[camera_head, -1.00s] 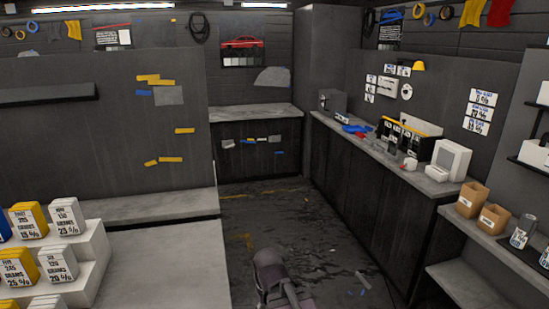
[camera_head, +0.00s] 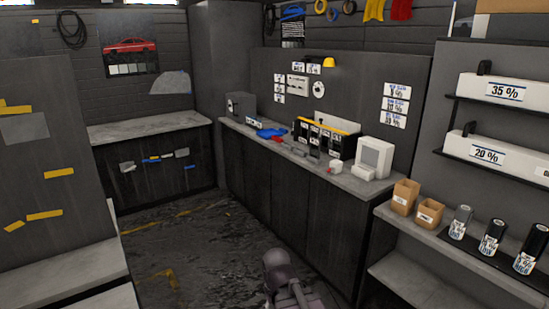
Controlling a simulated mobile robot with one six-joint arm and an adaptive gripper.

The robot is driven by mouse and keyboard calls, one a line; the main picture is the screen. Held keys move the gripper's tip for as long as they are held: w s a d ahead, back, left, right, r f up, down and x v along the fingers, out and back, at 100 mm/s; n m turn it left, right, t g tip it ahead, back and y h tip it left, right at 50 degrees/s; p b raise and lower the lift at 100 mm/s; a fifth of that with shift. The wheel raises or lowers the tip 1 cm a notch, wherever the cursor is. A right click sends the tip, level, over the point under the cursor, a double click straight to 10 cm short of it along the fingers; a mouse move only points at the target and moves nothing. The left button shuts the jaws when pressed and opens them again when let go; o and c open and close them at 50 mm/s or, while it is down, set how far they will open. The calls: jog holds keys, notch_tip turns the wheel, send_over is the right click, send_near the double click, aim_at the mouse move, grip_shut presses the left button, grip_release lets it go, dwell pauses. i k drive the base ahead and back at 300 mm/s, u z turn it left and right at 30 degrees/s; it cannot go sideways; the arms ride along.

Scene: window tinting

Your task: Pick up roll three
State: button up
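Three film rolls stand upright on a dark mat on the right-hand shelf: a grey one on the left (camera_head: 462,222), a black one in the middle (camera_head: 492,237) and a black one on the right (camera_head: 530,249). Each has a white label, too small to read surely, so I cannot tell which is roll three. The right roll is close to the picture's right edge. Part of my arm shows at the bottom centre, well left of the rolls and apart from them. My gripper cannot be made out.
Two small cardboard boxes (camera_head: 429,212) stand left of the rolls. Long white boxes marked 35 % (camera_head: 507,91) and 20 % (camera_head: 489,154) sit on racks above. A counter (camera_head: 330,178) with a white monitor (camera_head: 374,157) runs along the back. The dark floor (camera_head: 190,245) at centre-left is open.

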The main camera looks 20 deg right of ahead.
aim_at(496, 229)
jog(key=z, duration=0.75)
jog(key=i, duration=1.05)
jog(key=z, duration=0.55)
